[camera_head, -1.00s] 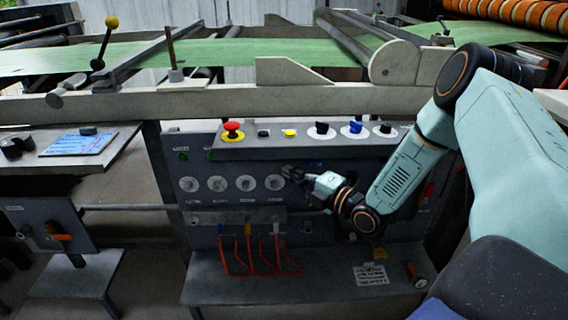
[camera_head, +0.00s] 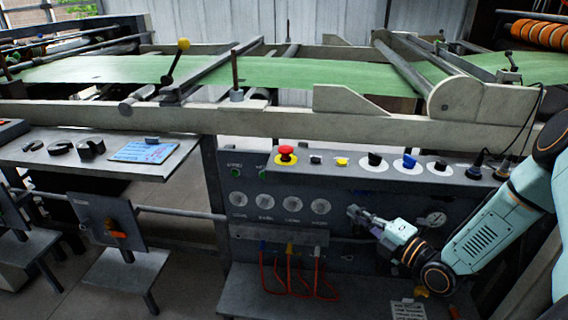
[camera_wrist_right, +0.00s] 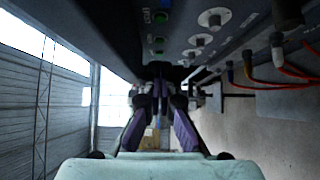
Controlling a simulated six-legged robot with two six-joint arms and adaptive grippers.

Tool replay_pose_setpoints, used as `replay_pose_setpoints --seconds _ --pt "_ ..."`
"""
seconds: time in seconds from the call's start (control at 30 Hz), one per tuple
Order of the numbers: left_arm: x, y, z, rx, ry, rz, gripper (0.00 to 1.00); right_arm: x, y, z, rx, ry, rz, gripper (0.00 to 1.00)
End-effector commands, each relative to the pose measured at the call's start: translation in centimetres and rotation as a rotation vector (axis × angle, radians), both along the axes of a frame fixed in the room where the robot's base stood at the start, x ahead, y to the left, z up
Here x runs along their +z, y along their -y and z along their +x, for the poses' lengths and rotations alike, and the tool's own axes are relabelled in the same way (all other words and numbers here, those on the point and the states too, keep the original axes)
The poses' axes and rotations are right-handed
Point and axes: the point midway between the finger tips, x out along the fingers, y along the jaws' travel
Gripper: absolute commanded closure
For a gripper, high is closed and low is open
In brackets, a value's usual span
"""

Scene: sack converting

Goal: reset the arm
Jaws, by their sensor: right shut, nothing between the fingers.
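My right gripper (camera_head: 354,213) is in front of the control panel (camera_head: 345,185), just right of the row of round white dials (camera_head: 292,204). Its fingers are shut with nothing between them. In the right wrist view the gripper (camera_wrist_right: 160,82) points along the panel, whose dials and green lights show at the upper right. My right arm (camera_head: 490,235) comes in from the right edge. My left gripper is in neither view.
The panel's sloped top carries a red mushroom button (camera_head: 286,153) and several knobs. Red cables (camera_head: 290,275) hang below the dials. A side table (camera_head: 100,155) with a blue sheet (camera_head: 142,152) stands left. Green sack material (camera_head: 240,70) runs across rollers above.

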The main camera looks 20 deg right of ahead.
Motion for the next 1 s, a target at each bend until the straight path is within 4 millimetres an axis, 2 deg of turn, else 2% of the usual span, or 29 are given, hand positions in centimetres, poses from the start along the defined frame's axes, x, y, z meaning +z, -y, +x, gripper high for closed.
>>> replay_pose_setpoints --seconds 0.17,0.27,0.4,0.47,0.63,0.77,0.9,1.0 --pt "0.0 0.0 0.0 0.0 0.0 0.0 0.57 0.0 0.0 0.0 0.0 -0.009 0.032 1.0" --pt "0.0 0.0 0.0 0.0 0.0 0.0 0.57 -0.6 0.2 0.1 -0.01 -0.063 0.143 1.0" --pt "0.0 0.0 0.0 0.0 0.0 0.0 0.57 -3.2 0.8 -0.5 -0.119 -0.246 0.456 1.0" --pt "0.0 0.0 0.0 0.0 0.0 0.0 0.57 -4.5 0.2 -0.8 -0.172 -0.337 0.604 1.0" --pt "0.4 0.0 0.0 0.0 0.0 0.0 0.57 -8.6 -3.4 -3.1 -0.359 -0.629 1.0 1.0" --pt "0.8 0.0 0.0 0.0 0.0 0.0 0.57 -11.8 -7.4 -7.0 -0.574 -0.867 1.254 1.0" --pt "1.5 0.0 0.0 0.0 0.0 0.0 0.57 -14.5 -11.7 -13.7 -0.9 -1.098 1.431 1.0" --pt "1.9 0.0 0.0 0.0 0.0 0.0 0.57 -15.3 -13.9 -19.1 -1.135 -1.202 1.46 1.0"
